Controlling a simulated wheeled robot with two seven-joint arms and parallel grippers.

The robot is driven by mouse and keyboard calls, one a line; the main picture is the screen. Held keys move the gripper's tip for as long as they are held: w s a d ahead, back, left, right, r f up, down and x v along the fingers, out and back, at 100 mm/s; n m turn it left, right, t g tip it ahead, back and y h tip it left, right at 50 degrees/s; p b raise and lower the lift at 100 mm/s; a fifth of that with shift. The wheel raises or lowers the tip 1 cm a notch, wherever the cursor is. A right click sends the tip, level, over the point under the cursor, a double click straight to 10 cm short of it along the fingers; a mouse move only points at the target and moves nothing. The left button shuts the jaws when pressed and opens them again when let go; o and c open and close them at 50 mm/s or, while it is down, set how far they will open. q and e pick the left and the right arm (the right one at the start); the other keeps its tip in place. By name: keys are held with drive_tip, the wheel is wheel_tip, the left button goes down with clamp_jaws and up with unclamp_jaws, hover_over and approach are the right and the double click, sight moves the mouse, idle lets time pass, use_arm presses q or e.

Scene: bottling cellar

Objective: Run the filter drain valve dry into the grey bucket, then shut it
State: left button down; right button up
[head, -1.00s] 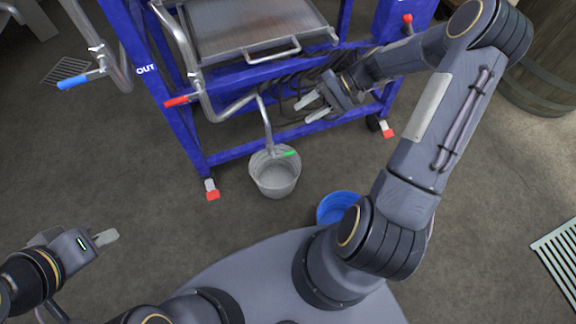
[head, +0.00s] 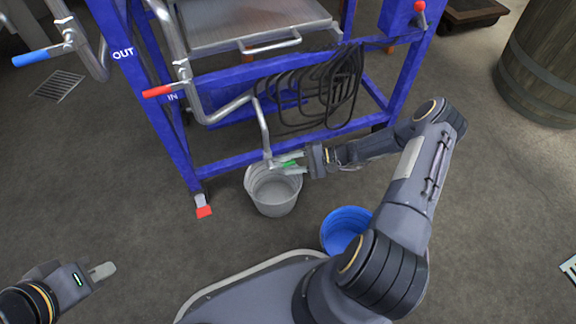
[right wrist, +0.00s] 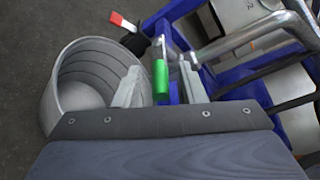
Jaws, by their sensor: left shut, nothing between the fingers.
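The drain valve's green handle (head: 290,163) sits at the low end of a bent metal pipe (head: 264,130), over the back rim of the grey bucket (head: 272,199). My right gripper (head: 292,162) is at the handle. In the right wrist view the green handle (right wrist: 160,80) stands between its two spread fingers, with gaps showing on both sides. The grey bucket (right wrist: 62,95) is left of the fingers there. No stream from the pipe can be made out. My left gripper (head: 103,271) is shut and empty over the floor at lower left.
A blue bucket (head: 345,228) stands close to my base, right of the grey one.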

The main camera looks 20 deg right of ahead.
drive_tip(key=shift+w+a+f, duration=0.1)
drive_tip(key=shift+w+a, duration=0.1)
drive_tip(key=shift+a, duration=0.35)
drive_tip(key=shift+c, duration=0.4)
clamp_jaws()
